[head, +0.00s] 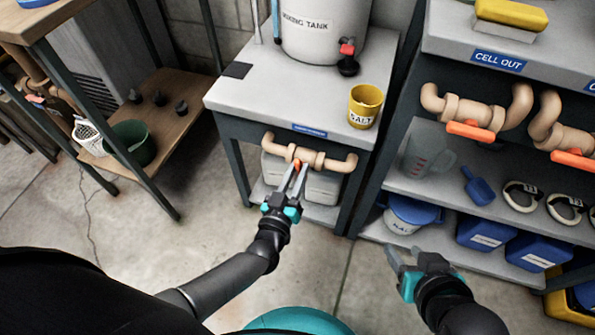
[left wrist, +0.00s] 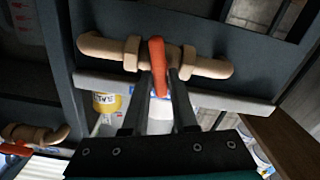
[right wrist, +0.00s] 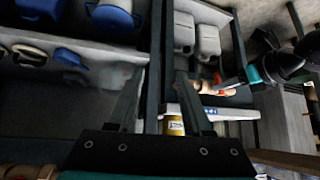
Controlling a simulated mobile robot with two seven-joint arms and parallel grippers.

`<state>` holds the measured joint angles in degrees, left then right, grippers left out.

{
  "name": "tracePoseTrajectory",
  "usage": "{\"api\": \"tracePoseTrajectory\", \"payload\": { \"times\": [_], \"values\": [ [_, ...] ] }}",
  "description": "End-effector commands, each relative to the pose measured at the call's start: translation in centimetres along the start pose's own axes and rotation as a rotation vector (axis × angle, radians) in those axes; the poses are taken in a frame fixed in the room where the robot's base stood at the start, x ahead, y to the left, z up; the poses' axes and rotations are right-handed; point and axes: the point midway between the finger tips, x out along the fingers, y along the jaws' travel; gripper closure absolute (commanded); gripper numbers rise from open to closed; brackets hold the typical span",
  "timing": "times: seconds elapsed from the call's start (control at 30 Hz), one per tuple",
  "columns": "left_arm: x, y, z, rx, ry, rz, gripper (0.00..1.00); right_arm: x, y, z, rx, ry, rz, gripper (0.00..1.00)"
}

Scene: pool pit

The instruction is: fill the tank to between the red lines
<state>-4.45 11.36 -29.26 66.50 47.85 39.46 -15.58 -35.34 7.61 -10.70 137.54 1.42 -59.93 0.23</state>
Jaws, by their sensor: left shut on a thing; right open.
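The tank (head: 318,30), a white cylinder with printed lettering, stands on the grey bench top; its upper part is out of frame and I see no red lines. A red-handled tap (head: 347,50) is at its lower right. Below the bench edge is a tan pipe valve (head: 310,158) with an orange handle (left wrist: 157,62). My left gripper (head: 296,178) is shut on this handle, with a finger on each side in the left wrist view. The handle points away from the pipe line. My right gripper (head: 405,258) is open and empty, low in front of the right shelf.
A yellow SALT cup (head: 364,107) stands at the bench's front right. The right rack holds more orange-handled valves (head: 470,130), a clear jug (head: 425,158), a blue scoop (head: 478,187) and blue tubs (head: 487,232). Open floor lies around my arms.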

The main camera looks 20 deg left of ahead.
Motion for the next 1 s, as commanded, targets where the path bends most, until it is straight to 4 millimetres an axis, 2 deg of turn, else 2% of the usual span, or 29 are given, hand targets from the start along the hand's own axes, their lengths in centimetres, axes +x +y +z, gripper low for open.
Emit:
{"api": "tracePoseTrajectory", "payload": {
  "times": [0.17,0.2,0.4,0.77,1.0],
  "values": [
    [-0.1,0.0,0.1,0.002,-0.003,0.000,1.00,0.1,0.0,0.2,-0.001,-0.005,-0.001,0.50],
    [-0.1,0.0,0.1,0.002,-0.003,0.000,0.71,0.1,0.0,0.2,-0.001,-0.005,-0.001,0.50],
    [-0.1,0.0,0.1,0.003,-0.002,0.000,0.50,0.0,0.0,0.2,-0.002,-0.006,-0.001,0.50],
    [-0.4,0.0,0.0,0.004,-0.002,0.000,0.50,-0.2,0.0,0.2,-0.003,-0.015,0.001,0.50],
    [-2.4,0.0,0.0,0.004,-0.004,-0.001,0.50,-1.7,1.4,1.1,0.000,-0.133,0.038,0.50]
  ]
}}
